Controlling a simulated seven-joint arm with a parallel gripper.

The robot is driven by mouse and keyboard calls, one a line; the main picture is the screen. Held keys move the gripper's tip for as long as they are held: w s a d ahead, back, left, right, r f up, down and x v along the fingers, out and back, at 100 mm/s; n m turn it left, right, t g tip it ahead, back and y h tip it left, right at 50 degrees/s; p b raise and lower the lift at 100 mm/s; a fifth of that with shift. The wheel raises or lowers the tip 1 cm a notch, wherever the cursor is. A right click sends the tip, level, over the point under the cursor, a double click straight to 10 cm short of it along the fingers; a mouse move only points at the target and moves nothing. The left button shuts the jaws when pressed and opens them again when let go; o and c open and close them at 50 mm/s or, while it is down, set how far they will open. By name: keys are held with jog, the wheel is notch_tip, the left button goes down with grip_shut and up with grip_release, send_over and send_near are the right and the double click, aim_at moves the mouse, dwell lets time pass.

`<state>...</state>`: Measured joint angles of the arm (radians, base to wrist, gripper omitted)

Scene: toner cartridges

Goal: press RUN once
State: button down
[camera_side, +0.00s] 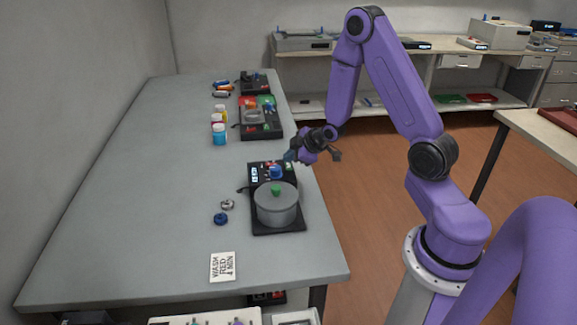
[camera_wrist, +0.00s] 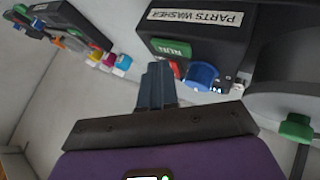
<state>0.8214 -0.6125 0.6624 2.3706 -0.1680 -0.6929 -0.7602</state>
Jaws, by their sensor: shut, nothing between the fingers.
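The parts washer (camera_side: 262,222) is a black unit near the table's right edge, with a lidded grey pot (camera_side: 277,208) on it. In the wrist view its label reads PARTS WASHER (camera_wrist: 195,18). The green RUN button (camera_wrist: 172,48) sits on its panel, beside a red button (camera_wrist: 177,70) and a blue knob (camera_wrist: 202,76). My gripper (camera_wrist: 158,72) is shut and empty, its fingertips close to the RUN and red buttons in the wrist view. In the side view my gripper (camera_side: 290,156) is just above the panel's far end. I cannot tell whether it touches anything.
The pot lid's green knob (camera_wrist: 296,127) stands up beside the panel. A white card (camera_side: 222,267) reading WASH RED 4 MIN, a blue cap (camera_side: 221,219) and a small metal part (camera_side: 228,204) lie nearby. Coloured bottles (camera_side: 219,132) and another black unit (camera_side: 261,122) stand farther back.

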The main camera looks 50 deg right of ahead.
aim_at(291, 166)
jog(key=shift+f, duration=0.65)
dwell(0.7)
jog(key=shift+r, duration=0.85)
jog(key=shift+r, duration=2.5)
